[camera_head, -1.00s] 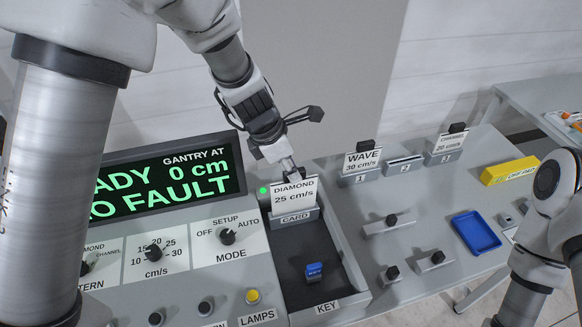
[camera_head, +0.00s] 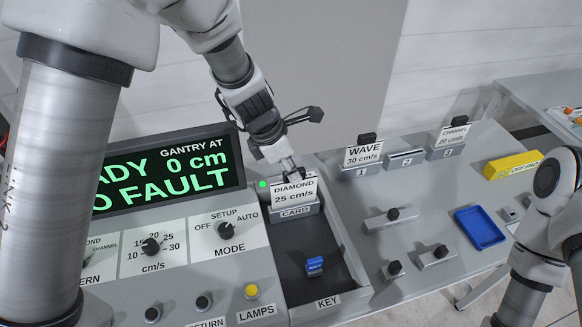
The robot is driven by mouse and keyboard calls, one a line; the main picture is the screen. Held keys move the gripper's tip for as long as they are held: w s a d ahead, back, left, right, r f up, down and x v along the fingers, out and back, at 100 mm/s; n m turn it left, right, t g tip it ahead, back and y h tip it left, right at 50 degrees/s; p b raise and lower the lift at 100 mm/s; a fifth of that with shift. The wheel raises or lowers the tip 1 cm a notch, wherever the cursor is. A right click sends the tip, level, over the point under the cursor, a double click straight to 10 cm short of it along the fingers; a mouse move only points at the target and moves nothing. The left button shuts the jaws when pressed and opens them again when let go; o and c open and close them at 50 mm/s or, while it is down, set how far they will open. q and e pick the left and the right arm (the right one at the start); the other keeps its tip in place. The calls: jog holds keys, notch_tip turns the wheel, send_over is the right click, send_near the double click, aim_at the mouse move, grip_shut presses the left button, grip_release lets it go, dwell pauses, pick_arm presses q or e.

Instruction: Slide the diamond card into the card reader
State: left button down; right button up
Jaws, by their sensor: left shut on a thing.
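The diamond card (camera_head: 294,190), white and marked DIAMOND 25 cm/s, stands upright at the card reader (camera_head: 295,212), a grey block labelled CARD at the back of the dark tray. The card's lower edge is down at the reader's slot; how deep it sits is hard to tell. My left gripper (camera_head: 292,172) reaches down from above and is shut on the top of the card. A small green light (camera_head: 263,184) glows left of the reader. My right arm shows at the right edge, but its gripper is out of view.
A blue key (camera_head: 314,265) lies in the tray in front of the reader. The wave card (camera_head: 364,154) and the channel card (camera_head: 452,136) stand in holders at the back, with holder 2 (camera_head: 405,160) between them. The display (camera_head: 165,175) stands close to the left.

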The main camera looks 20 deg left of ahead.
pick_arm(q)
jog(key=shift+f+b, duration=0.4)
jog(key=shift+f, duration=0.2)
jog(key=c, duration=1)
grip_release()
jog(key=v, duration=1.2)
